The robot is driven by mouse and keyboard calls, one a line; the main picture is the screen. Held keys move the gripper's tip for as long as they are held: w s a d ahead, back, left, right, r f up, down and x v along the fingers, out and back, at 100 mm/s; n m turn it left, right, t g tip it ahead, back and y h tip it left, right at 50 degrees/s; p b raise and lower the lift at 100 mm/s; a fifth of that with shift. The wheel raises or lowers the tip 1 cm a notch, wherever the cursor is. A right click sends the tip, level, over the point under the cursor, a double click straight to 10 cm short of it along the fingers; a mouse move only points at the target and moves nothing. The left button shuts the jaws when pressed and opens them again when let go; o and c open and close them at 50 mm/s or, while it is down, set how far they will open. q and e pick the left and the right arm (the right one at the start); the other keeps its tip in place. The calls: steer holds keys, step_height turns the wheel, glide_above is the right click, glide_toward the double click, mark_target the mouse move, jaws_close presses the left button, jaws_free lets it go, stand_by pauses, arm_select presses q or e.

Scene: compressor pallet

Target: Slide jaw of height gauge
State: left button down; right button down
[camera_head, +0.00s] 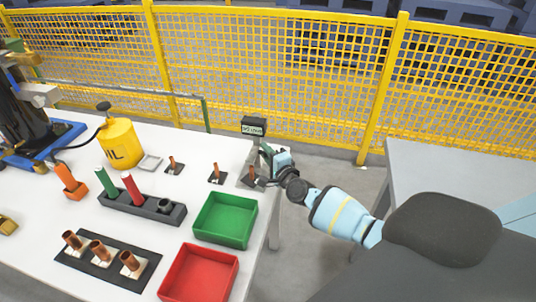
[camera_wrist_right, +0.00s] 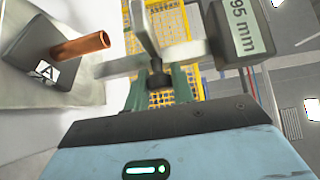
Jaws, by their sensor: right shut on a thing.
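The height gauge's dark display (camera_head: 254,126) stands at the table's far right corner. In the right wrist view the display (camera_wrist_right: 240,35) reads what looks like 95 mm. The gauge's grey slide jaw (camera_wrist_right: 120,67) is a flat bar crossing the upright. My right gripper (camera_head: 269,153) is at the gauge. In the wrist view its green fingers (camera_wrist_right: 158,88) are shut around a small dark knob on the jaw. A copper tube (camera_wrist_right: 82,47) on a dark block marked A lies left of the jaw, apart from it. The jaw is hard to make out in the head view. My left gripper is out of view.
A green tray (camera_head: 225,220) and a red tray (camera_head: 200,274) sit near the table's right edge. Copper tubes stand on dark bases, several in front (camera_head: 108,264). A yellow oil can (camera_head: 121,143) is behind. Yellow mesh fence (camera_head: 280,60) runs behind the table.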

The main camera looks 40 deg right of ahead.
steer(key=shift+w+r, duration=0.1)
steer(key=shift+r, duration=0.15)
steer(key=c, duration=1.2)
jaws_free()
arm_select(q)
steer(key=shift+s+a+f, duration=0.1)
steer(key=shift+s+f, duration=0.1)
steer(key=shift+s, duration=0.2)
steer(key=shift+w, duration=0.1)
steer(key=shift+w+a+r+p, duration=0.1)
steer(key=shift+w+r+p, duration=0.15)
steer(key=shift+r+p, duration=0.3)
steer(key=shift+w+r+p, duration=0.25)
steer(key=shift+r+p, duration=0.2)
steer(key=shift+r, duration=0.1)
arm_select(e)
steer(key=s, duration=0.8)
steer(key=shift+a, duration=0.3)
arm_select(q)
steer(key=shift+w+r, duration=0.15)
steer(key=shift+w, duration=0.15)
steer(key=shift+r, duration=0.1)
arm_select(e)
steer(key=shift+f, duration=0.1)
